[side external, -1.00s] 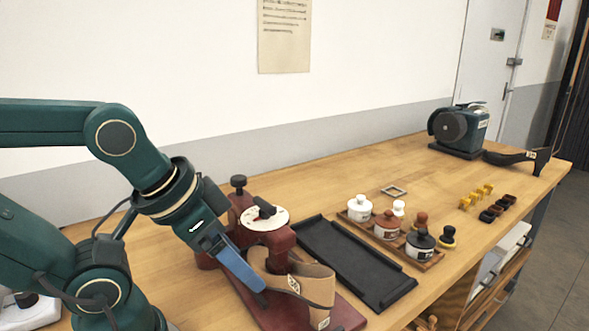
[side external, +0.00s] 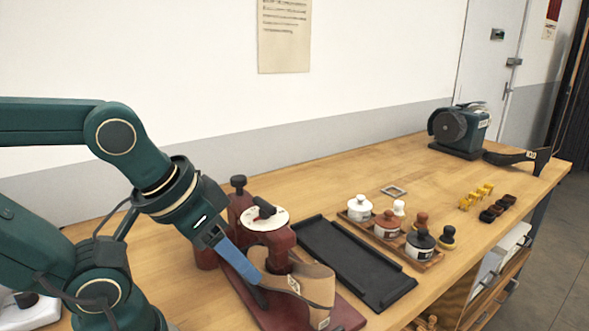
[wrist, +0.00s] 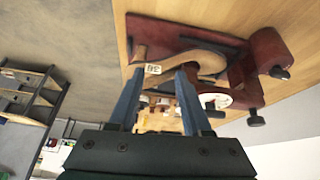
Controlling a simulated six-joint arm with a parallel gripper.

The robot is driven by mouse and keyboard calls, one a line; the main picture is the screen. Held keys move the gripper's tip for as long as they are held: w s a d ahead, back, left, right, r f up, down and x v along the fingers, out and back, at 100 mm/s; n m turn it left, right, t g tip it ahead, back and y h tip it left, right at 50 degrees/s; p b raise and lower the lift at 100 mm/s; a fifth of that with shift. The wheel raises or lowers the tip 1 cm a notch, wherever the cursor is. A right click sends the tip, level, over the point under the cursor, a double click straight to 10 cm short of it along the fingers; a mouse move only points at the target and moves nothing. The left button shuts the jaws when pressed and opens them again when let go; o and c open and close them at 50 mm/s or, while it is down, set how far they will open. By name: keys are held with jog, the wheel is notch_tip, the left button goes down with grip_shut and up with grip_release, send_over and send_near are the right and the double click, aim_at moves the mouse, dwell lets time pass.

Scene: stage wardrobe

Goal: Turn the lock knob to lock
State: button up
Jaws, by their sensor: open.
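A dark red clamp-like stand (side external: 277,242) sits on the bench in front of my arm. On it is a white dial (side external: 265,218) with a black lever-like knob (side external: 265,208). A second black knob (side external: 238,182) tops its rear post. I cannot tell which is the lock knob. In the wrist view the dial (wrist: 217,100) and the post knob (wrist: 257,118) show to the right of my fingers. My gripper (side external: 258,285) is open and empty, its blue fingers pointing down beside a tan curved piece (side external: 312,284) on the stand. My gripper (wrist: 161,73) shows both fingers apart.
A black tray (side external: 350,262) lies right of the stand. Farther right, a wooden rack (side external: 425,262) holds lidded jars. A green machine (side external: 460,130) stands at the back right. The bench behind the tray is mostly clear.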

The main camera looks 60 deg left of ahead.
jog(key=a+n+g+y, duration=0.1)
jog(key=a+n+g, duration=0.1)
jog(key=a+n, duration=0.3)
jog(key=w+a+f+n+g+y, duration=0.1)
jog(key=a+n+y, duration=0.1)
jog(key=a+n, duration=0.4)
jog(key=w+a+f+n+g+y, duration=0.1)
jog(key=a+n+g, duration=0.1)
jog(key=a+n, duration=0.3)
jog(key=shift+w+a+n+g, duration=0.15)
jog(key=shift+a+n+g, duration=0.2)
jog(key=shift+a, duration=2.05)
jog(key=shift+x, duration=2.05)
grip_shut()
